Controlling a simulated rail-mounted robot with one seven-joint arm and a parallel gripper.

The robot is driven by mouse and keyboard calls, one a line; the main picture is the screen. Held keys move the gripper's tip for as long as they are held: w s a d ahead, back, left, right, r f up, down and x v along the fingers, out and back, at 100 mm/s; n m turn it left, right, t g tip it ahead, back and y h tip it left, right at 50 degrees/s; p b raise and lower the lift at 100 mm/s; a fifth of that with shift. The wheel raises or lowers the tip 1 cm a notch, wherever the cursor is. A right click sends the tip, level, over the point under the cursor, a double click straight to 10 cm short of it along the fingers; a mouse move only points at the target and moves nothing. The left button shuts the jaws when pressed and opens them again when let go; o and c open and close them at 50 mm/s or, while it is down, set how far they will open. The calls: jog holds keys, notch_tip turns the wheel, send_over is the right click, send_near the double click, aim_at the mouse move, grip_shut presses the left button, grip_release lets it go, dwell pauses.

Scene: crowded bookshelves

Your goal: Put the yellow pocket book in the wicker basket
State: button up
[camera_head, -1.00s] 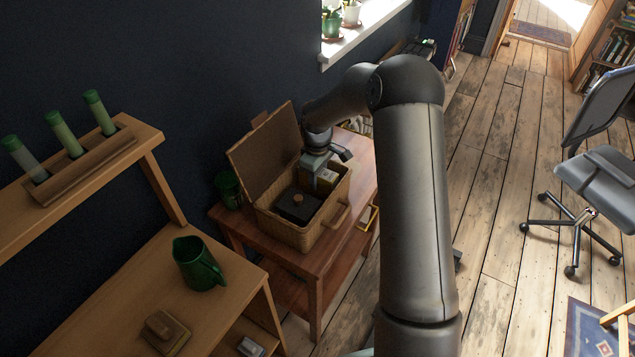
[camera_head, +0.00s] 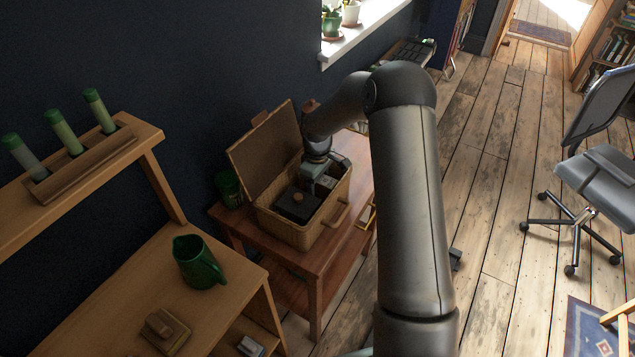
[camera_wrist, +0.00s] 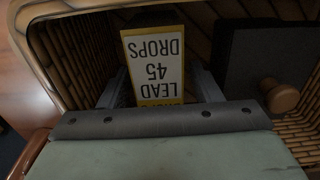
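The yellow pocket book (camera_wrist: 153,62) has a pale cover panel reading "LEAD 45 DROPS", upside down in the wrist view. It stands between the two fingers of my gripper (camera_wrist: 160,82), which look closed against its sides. The book and the fingertips are inside the wicker basket (camera_head: 291,232), at its right end. My gripper also shows in the head view (camera_head: 318,186), reaching down into the basket. The basket's lid (camera_head: 263,150) is open and leans back to the left. Whether the book touches the basket floor is hidden.
A black box with a round wooden knob (camera_head: 298,205) fills the basket's left part. The basket sits on a reddish wooden table (camera_head: 300,263). A dark green cup (camera_head: 228,187) stands beside it. A green jug (camera_head: 197,262) is on the nearer table.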

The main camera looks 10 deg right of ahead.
jog(key=shift+s+r+p, duration=0.1)
jog(key=shift+r+p, duration=0.1)
jog(key=shift+p, duration=0.1)
notch_tip(320, 180, up, 12)
jog(key=shift+f+b, duration=0.15)
jog(key=shift+b, duration=0.55)
jog(key=s+a+r+m, duration=0.15)
jog(key=s+r, duration=0.25)
jog(key=s, duration=0.5)
jog(key=s+d+r+m, duration=0.1)
jog(key=s+r+m, duration=0.25)
jog(key=s, duration=0.55)
jog(key=s+m, duration=0.3)
jog(key=s, duration=1.3)
jog(key=shift+s+a+f+m, duration=0.15)
jog(key=shift+s+a+m, duration=0.1)
jog(key=shift+s+m, duration=0.15)
